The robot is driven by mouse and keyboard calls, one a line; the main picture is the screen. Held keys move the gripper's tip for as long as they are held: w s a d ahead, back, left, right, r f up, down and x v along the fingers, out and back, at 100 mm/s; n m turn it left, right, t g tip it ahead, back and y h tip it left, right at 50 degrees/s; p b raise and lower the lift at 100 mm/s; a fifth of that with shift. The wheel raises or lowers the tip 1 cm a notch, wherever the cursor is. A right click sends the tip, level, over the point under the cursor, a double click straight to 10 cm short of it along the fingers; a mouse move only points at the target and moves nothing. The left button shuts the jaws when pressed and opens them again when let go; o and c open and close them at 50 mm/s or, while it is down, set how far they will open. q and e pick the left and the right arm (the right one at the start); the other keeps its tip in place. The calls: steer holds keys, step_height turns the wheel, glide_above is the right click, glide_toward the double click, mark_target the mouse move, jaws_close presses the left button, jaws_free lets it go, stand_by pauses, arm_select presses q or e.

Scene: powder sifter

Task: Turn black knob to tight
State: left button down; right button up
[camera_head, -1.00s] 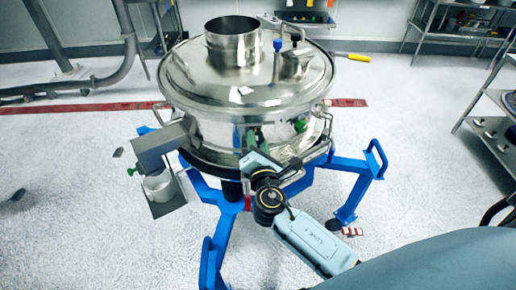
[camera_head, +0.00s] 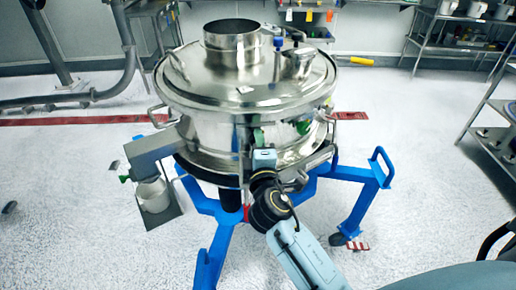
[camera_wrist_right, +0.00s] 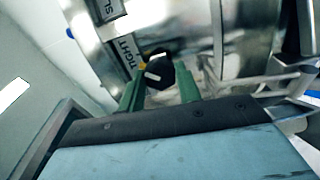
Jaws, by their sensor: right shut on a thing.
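The black knob (camera_wrist_right: 157,72) with a white pointer mark shows in the right wrist view, on the steel wall of the sifter (camera_head: 190,80). A label reading TIGHT (camera_wrist_right: 124,52) is beside it at upper left, and a partly cut-off label starting with SL (camera_wrist_right: 108,10) is above that. My right gripper (camera_wrist_right: 160,84) has its two green fingers on either side of the knob and is shut on it. In the head view my right gripper (camera_head: 258,137) is at the front of the sifter and hides the knob. My left gripper is not in view.
The sifter stands on a blue frame (camera_head: 350,172) with legs spreading over the floor. A steel outlet (camera_head: 153,145) with a white container (camera_head: 153,195) is at its left. Metal handles stick out near my right wrist. A shelf (camera_head: 455,50) stands at the back right.

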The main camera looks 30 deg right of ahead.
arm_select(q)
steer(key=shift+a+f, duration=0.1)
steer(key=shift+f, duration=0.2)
arm_select(e)
steer(key=shift+m, duration=0.6)
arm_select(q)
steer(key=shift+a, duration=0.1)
arm_select(e)
steer(key=o, duration=1)
steer(key=shift+c, duration=0.2)
steer(key=shift+s, duration=0.1)
arm_select(q)
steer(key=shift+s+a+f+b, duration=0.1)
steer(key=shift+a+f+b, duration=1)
steer(key=shift+b, duration=0.15)
arm_select(e)
steer(key=v, duration=1.3)
steer(key=shift+s, duration=0.1)
